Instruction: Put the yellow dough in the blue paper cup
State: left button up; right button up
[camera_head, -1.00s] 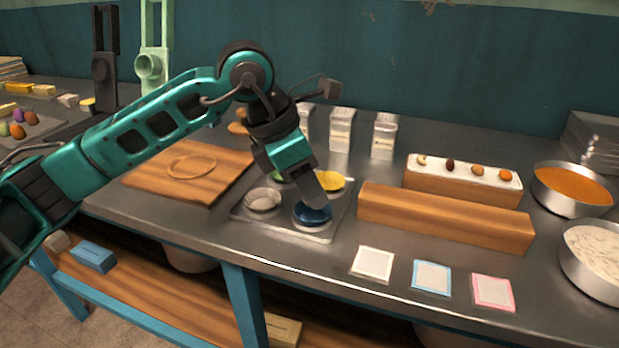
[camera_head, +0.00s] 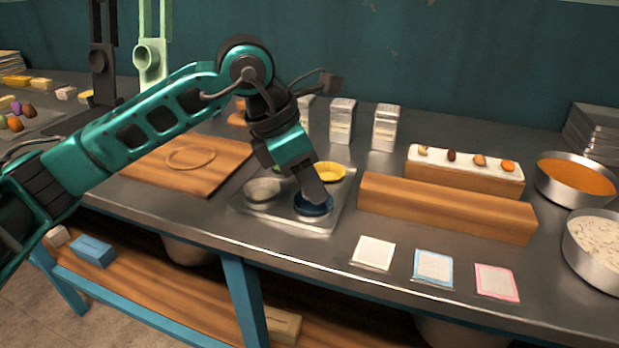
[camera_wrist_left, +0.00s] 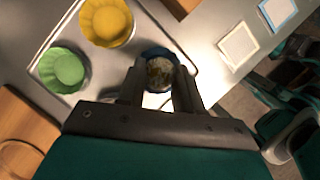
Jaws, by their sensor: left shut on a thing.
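The blue paper cup (camera_head: 313,209) sits in the front right spot of a metal tray (camera_head: 246,213). My left gripper (camera_head: 314,201) points down into the cup's opening and hides part of it. In the left wrist view, a pale yellowish, mottled lump, apparently the yellow dough (camera_wrist_left: 160,72), shows between the two fingers of the left gripper (camera_wrist_left: 159,90). The blue cup's rim (camera_wrist_left: 158,52) shows just around and behind it. Whether the dough touches the cup's bottom cannot be told. My right gripper is not in view.
A wooden block (camera_head: 445,207) stands close at the right. A wooden board (camera_head: 188,165) lies at the left.

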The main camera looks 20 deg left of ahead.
pick_arm(q)
jog(key=o, duration=1.1)
